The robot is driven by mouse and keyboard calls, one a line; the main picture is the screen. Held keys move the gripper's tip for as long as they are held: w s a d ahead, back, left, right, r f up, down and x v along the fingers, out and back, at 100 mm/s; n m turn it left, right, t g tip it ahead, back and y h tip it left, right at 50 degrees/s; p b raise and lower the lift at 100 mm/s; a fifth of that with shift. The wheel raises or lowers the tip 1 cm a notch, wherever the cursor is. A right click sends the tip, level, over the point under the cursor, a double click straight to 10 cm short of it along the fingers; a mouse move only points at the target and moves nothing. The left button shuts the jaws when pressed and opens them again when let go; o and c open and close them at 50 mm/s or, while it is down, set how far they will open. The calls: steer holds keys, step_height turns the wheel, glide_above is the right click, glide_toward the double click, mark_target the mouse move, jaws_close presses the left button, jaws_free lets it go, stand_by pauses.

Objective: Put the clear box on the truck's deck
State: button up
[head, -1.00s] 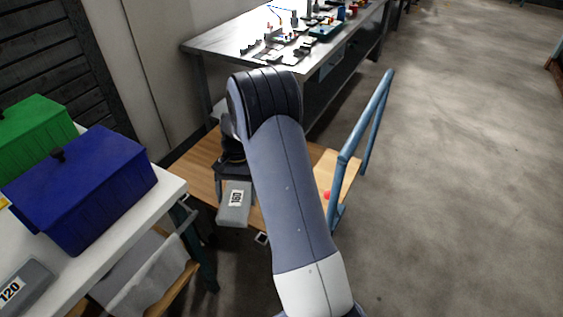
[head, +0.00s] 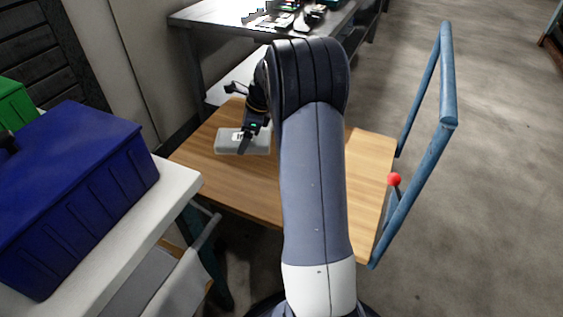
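The truck's wooden deck (head: 232,182) lies in the middle of the head view, with a blue handle frame (head: 428,160) at its right end. A pale grey box (head: 226,141) with a white label appears to rest flat on the deck's far left part; it looks grey rather than plainly clear. My gripper (head: 248,136) is at the box, with a dark finger reaching down in front of it. My arm hides part of the gripper and the middle of the deck. Whether the fingers press on the box cannot be made out.
A red ball-shaped knob (head: 394,179) stands by the handle. A white table (head: 178,190) with a blue lidded bin (head: 75,200) and a green bin (head: 14,105) is at the left. A metal workbench (head: 215,14) stands behind.

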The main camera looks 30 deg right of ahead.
mark_target(260, 136)
steer(key=shift+w+f, duration=0.1)
steer(key=shift+f, duration=0.2)
step_height(260, 136, down, 10)
steer(key=b, duration=0.4)
steer(key=shift+r, duration=0.25)
steer(key=o, duration=1)
steer(key=shift+f, duration=0.1)
steer(key=shift+o, duration=0.2)
steer(key=p+v, duration=0.4)
steer(key=v, duration=0.8)
steer(key=shift+a, duration=0.15)
